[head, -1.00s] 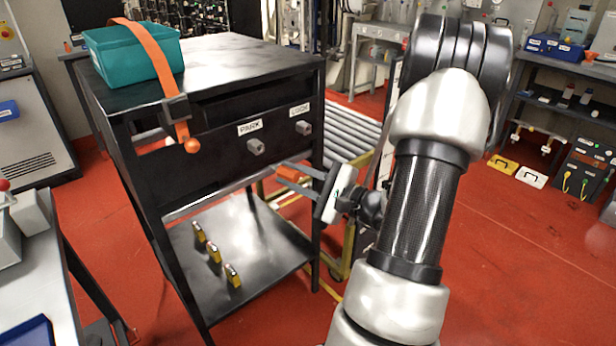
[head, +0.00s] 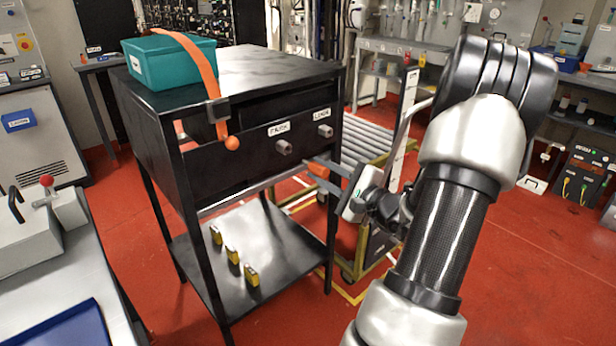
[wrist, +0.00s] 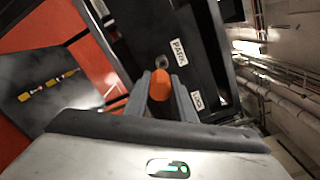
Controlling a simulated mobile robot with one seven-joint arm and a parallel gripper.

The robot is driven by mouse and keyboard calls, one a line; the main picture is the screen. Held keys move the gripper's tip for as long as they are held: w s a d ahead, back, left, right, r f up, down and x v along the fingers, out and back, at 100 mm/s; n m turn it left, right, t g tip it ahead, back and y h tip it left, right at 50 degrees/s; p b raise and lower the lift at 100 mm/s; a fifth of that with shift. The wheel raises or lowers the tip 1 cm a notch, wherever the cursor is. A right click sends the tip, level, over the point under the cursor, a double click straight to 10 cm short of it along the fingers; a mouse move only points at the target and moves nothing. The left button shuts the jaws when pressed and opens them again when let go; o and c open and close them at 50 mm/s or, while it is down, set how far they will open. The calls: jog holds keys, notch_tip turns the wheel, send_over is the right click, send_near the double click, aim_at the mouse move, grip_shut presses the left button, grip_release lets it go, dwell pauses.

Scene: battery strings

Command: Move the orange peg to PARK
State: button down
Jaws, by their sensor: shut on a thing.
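The orange peg (head: 318,170) is held between the two fingers of my gripper (head: 322,168), just in front of the black cart's front panel. In the wrist view the peg (wrist: 160,86) sits between the fingertips, pointing at the panel. The PARK label (head: 279,129) is on the panel, with a round grey fitting (head: 283,147) below it. In the wrist view the PARK label (wrist: 179,52) lies just beyond the peg. The LOCK label (head: 322,115) is to its right, with a similar fitting (head: 325,131). The peg appears apart from both fittings.
A teal bin (head: 172,66) stands on the black cart (head: 262,62). Several yellow blocks (head: 233,255) stand on the lower shelf. A roller conveyor (head: 365,140) is behind right.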

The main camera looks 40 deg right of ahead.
jog(key=shift+s+d+r+h, duration=0.15)
jog(key=shift+d+h, duration=0.05)
jog(key=shift+h, duration=0.1)
dwell(0.4)
jog(key=shift+w+a+b, duration=0.15)
jog(key=shift+w+b, duration=0.3)
jog(key=shift+w, duration=1)
jog(key=shift+w+a+b, duration=0.1)
jog(key=shift+w+b, duration=0.35)
jog(key=shift+w, duration=1)
jog(key=shift+b, duration=0.45)
jog(key=shift+w+a, duration=0.2)
jog(key=shift+w, duration=2.1)
jog(key=c, duration=1.4)
grip_release()
jog(key=shift+s, duration=0.1)
